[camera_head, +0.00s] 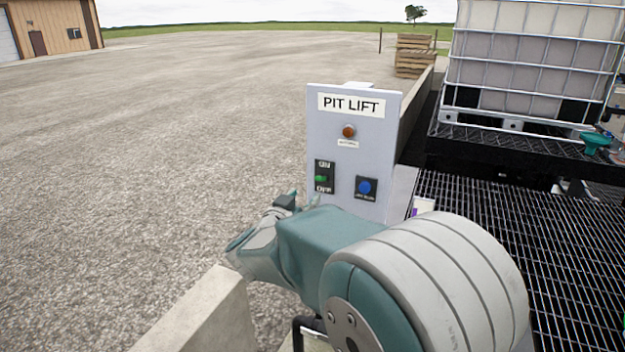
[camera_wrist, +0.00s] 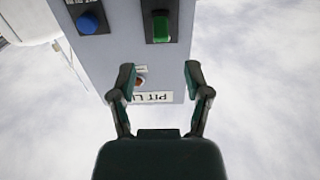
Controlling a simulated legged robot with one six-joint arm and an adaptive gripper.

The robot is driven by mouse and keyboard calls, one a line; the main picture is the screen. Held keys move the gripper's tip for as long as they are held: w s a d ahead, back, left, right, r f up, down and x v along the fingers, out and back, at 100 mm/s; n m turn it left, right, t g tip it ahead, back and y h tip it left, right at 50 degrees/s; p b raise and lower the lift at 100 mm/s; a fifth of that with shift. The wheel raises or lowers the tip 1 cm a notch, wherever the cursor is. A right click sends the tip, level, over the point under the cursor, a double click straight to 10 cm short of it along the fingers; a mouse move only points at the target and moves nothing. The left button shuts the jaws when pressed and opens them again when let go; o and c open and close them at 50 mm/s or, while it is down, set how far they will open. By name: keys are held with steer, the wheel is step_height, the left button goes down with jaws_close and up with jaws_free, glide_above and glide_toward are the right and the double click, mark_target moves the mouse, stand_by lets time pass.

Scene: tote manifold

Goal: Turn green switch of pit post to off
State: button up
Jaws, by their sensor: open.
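The pit post is a grey panel (camera_head: 375,135) labelled "PIT LIFT", standing upright in the head view; the panel (camera_wrist: 117,55) appears upside down in the wrist view. The green switch (camera_head: 321,179) sits on a black plate at the panel's lower left. In the wrist view the green switch (camera_wrist: 161,28) is near the top, beyond my fingertips. My gripper (camera_wrist: 158,78) is open and empty, its two fingers apart in front of the panel and not visibly touching the switch. In the head view my arm covers the panel's lower edge, and the fingertips are hard to make out.
A blue button (camera_head: 366,187) is right of the switch, and an orange light (camera_head: 348,131) is above. A low concrete wall (camera_head: 205,318) is at the front. Black grating (camera_head: 500,225) and a white caged tank (camera_head: 535,65) are at right. Open gravel lies left.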

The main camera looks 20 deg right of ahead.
mark_target(317, 177)
steer(key=x, duration=0.8)
steer(key=shift+w+f, duration=0.1)
steer(key=shift+w, duration=0.05)
steer(key=shift+w+d, duration=0.3)
steer(key=shift+d, duration=0.05)
jaws_close()
